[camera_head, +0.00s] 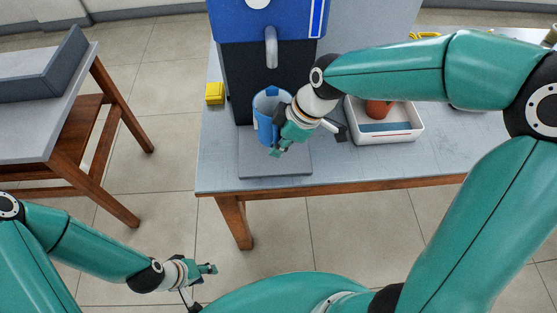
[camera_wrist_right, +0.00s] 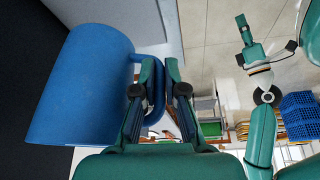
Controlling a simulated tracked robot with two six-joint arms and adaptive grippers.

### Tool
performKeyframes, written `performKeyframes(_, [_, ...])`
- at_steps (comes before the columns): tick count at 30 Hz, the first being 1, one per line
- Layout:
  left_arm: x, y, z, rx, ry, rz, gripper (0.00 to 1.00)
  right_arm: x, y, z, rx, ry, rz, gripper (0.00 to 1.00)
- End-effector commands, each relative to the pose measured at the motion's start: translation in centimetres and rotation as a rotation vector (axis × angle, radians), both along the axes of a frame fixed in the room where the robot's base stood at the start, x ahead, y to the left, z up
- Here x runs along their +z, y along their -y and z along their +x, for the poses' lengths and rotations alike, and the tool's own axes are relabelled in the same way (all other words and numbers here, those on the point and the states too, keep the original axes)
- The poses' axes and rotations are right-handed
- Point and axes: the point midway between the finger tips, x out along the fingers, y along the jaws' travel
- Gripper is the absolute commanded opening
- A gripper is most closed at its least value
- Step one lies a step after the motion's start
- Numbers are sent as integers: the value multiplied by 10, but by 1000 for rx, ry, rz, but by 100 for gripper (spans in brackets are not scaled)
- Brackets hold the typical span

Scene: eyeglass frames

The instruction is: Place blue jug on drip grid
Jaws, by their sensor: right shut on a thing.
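The blue jug (camera_head: 265,126) is under the spout of the blue and black machine, above or on the grey drip grid (camera_head: 291,165). It looks upright, with its open top facing up. I cannot tell whether its base touches the grid. My right gripper (camera_head: 281,146) is shut on the jug's handle, at the jug's right side. In the right wrist view the jug (camera_wrist_right: 80,85) fills the left, with its handle between the fingers (camera_wrist_right: 162,75). My left gripper (camera_head: 210,269) is low at the left, over the floor, away from the table; its jaws are too small to judge.
The machine (camera_head: 262,24) stands behind the jug, its grey spout (camera_head: 271,46) above. A small yellow box (camera_head: 215,93) sits at the left. The table's front left edge is clear.

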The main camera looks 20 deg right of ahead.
Motion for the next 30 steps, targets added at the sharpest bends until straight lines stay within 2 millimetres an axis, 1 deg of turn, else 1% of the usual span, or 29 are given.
performKeyframes(1, [1,0,0,0,0,0,40,-11,0,-2,0,-7,-1,0])
performKeyframes(4, [1,0,0,0,1,0,40,-28,0,-1,1,-7,0,0])
performKeyframes(6, [2,0,0,0,1,0,40,-37,-1,-1,1,-5,0,0])
performKeyframes(11, [2,0,0,0,1,0,40,-50,-1,0,2,-3,0,0])
performKeyframes(15, [2,0,0,0,1,0,40,-69,-1,-1,1,-6,0,0])
performKeyframes(18, [2,0,0,0,0,0,40,-79,-1,-1,3,-3,-1,0])
performKeyframes(29, [0,0,0,0,0,0,40,-84,-1,0,3,0,0,0])
performKeyframes(30, [-1,0,0,0,0,0,40,-84,-1,0,3,0,-1,12])
